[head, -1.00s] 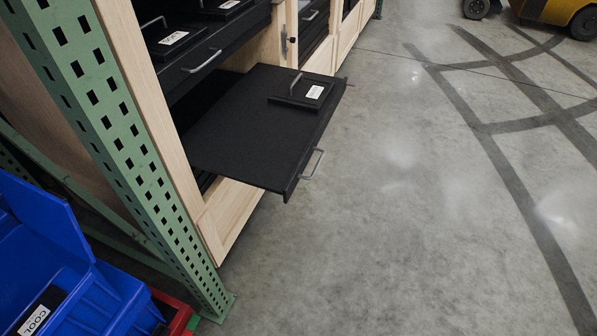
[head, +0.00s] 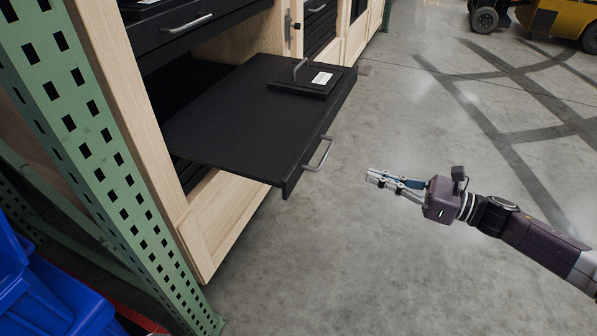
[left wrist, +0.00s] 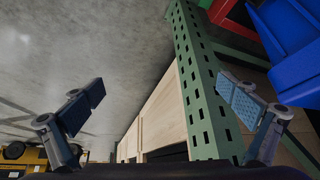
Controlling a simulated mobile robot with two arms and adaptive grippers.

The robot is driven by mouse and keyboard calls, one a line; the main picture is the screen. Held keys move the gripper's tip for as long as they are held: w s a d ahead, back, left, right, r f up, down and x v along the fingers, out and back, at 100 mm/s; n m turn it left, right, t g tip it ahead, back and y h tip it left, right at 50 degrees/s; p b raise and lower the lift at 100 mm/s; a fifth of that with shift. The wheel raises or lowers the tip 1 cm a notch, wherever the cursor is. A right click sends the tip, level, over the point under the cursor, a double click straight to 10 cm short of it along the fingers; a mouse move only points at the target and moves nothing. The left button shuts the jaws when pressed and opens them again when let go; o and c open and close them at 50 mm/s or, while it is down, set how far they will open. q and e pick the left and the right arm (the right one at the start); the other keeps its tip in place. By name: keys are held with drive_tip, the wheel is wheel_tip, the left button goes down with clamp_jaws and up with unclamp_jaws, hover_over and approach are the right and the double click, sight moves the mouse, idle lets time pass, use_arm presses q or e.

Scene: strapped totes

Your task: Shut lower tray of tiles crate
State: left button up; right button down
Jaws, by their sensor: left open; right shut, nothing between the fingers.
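The lower tray (head: 235,115) is a black flat drawer pulled far out of the light wood crate (head: 215,225). A grey bar handle (head: 319,154) is on its front face. A black labelled tile sample (head: 307,80) with an upright handle lies on its far end. My right gripper (head: 370,177) is shut and empty, to the right of the tray handle and apart from it. My left gripper (left wrist: 165,100) shows only in the left wrist view, open with nothing between its fingers. The tray does not clearly show in that view.
An upper black drawer (head: 185,35) sits above the tray. A green perforated post (head: 95,150) stands at the crate's left; it also shows in the left wrist view (left wrist: 200,90). Blue bins (head: 45,290) are at lower left. The concrete floor (head: 400,270) in front is clear. A yellow vehicle (head: 560,20) stands far off.

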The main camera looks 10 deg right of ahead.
drive_tip(key=a+n+g, duration=0.1)
drive_tip(key=a+n, duration=0.1)
approach(302, 159)
drive_tip(key=shift+y, duration=0.4)
drive_tip(key=x, duration=0.5)
drive_tip(key=shift+w+a+f+b, duration=0.15)
drive_tip(key=shift+w+f+b, duration=0.2)
drive_tip(key=shift+w, duration=0.1)
use_arm(q)
drive_tip(key=shift+w+d+r+t, duration=0.1)
drive_tip(key=shift+w+r+t, duration=0.25)
drive_tip(key=shift+w+r, duration=0.25)
drive_tip(key=shift+w+d+r+t, duration=0.1)
drive_tip(key=shift+w+r+t, duration=0.25)
drive_tip(key=shift+r, duration=0.35)
use_arm(e)
drive_tip(key=shift+w+a+f, duration=0.1)
drive_tip(key=shift+w+a, duration=0.25)
drive_tip(key=shift+a, duration=0.2)
drive_tip(key=shift+a, duration=0.1)
